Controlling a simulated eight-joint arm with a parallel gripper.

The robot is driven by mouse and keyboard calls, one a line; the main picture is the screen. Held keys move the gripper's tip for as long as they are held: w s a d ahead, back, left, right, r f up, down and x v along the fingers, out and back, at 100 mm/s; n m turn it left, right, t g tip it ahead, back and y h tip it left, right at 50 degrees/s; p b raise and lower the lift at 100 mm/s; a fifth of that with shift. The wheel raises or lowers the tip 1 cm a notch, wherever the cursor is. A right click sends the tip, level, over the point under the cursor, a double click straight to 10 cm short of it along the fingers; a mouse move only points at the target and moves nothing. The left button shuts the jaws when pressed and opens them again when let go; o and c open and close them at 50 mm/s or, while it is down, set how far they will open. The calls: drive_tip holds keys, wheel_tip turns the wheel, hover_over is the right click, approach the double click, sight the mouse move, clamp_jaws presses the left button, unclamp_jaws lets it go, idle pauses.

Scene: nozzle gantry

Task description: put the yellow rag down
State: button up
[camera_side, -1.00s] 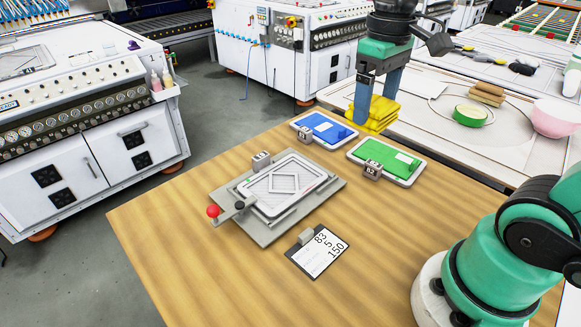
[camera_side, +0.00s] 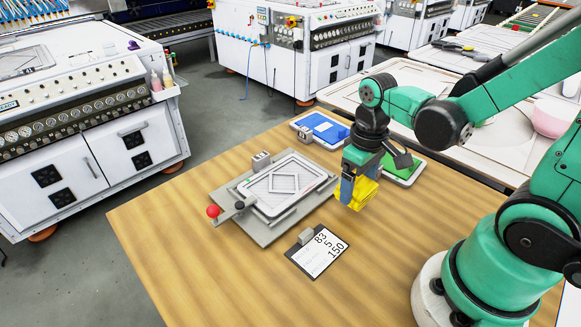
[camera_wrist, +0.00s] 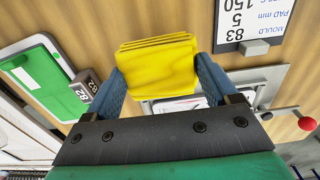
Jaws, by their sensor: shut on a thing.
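The yellow rag (camera_side: 356,192) is a folded stack held between the blue fingers of my gripper (camera_side: 358,182), to the right of the grey mould plate on the wooden table. In the wrist view the rag (camera_wrist: 158,66) sits between both fingertips of my gripper (camera_wrist: 160,80), which are shut on it. The rag appears to be near the table top; I cannot tell whether it touches the wood.
The grey plate with a framed mould (camera_side: 262,222) and red-knobbed lever (camera_side: 213,211) lies to the left. A clipboard card (camera_side: 318,251) lies in front. Behind are a blue-pad tray (camera_side: 305,122) and a green-pad tray (camera_side: 413,178). The table (camera_side: 200,270) is bare at front left.

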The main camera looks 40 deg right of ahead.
sight(359, 185)
drive_tip(key=shift+f, duration=1.8)
drive_tip(key=o, duration=1)
drive_tip(key=shift+f, duration=0.15)
drive_tip(key=shift+o, duration=0.2)
wheel_tip(359, 185, up, 12)
drive_tip(key=shift+r, duration=0.1)
drive_tip(key=shift+w+a+r+t, duration=0.1)
drive_tip(key=shift+w+a+t, duration=0.5)
drive_tip(key=shift+t, duration=0.6)
drive_tip(key=shift+w+a+r+t, duration=0.1)
drive_tip(key=shift+w+a+t, duration=0.55)
drive_tip(key=shift+t, duration=0.55)
drive_tip(key=shift+w+a+t, duration=0.4)
drive_tip(key=shift+a+t, duration=0.35)
drive_tip(key=shift+t, duration=0.45)
